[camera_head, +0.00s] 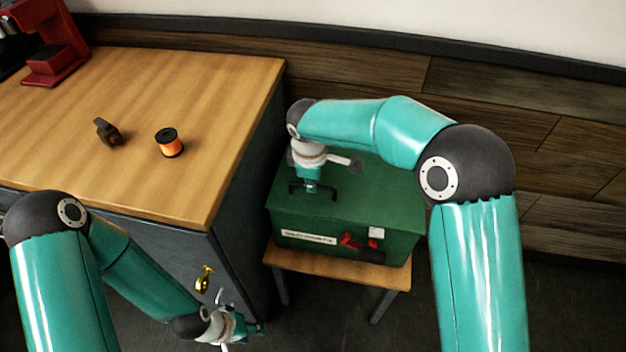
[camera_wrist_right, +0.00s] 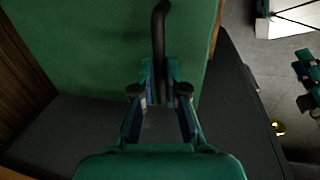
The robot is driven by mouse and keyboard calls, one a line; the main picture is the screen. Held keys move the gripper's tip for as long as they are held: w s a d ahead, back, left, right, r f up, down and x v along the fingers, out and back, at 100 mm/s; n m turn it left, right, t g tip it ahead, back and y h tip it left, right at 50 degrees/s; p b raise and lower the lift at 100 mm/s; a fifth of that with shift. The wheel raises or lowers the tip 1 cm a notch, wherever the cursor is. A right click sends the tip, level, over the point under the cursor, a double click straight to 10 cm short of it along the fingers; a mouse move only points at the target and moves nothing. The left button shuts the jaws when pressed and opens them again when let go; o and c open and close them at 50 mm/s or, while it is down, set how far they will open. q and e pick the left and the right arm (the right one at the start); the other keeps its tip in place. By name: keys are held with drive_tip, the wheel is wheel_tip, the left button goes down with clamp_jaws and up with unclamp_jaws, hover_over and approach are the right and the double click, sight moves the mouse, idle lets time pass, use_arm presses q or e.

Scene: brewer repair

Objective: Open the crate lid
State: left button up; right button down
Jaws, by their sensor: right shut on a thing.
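The green crate (camera_head: 300,222) stands on a small wooden stool or table, with its green lid (camera_head: 385,190) flat and shut on top. A red and black latch (camera_head: 360,245) is on its front. My right gripper (camera_head: 312,187) is over the left part of the lid, shut on the black lid handle (camera_head: 294,187). In the right wrist view the dark handle (camera_wrist_right: 160,35) runs between the fingers (camera_wrist_right: 160,90). My left gripper (camera_head: 252,329) hangs low beside the cabinet, away from the crate; its fingers are too small to judge.
The wooden-topped cabinet (camera_head: 200,80) stands left of the crate, with a brass handle (camera_head: 204,279) on its front. An orange spool (camera_head: 169,143), a small dark part (camera_head: 107,131) and a red machine (camera_head: 58,55) are on it. A wood-panelled wall (camera_head: 500,100) is behind the crate.

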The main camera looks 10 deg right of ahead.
use_arm(q)
wheel_tip(320, 180, up, 19)
drive_tip(key=p, duration=1.8)
drive_tip(key=shift+s, duration=0.15)
use_arm(e)
drive_tip(key=w+d+r, duration=0.1)
drive_tip(key=w+r, duration=0.3)
drive_tip(key=r, duration=0.2)
drive_tip(key=w+d+r+g, duration=0.1)
drive_tip(key=w+d+r, duration=0.1)
drive_tip(key=w+r, duration=0.2)
drive_tip(key=shift+w+r, duration=0.25)
drive_tip(key=shift+r, duration=1.15)
use_arm(q)
drive_tip(key=shift+c, duration=0.2)
use_arm(e)
drive_tip(key=shift+f, duration=0.1)
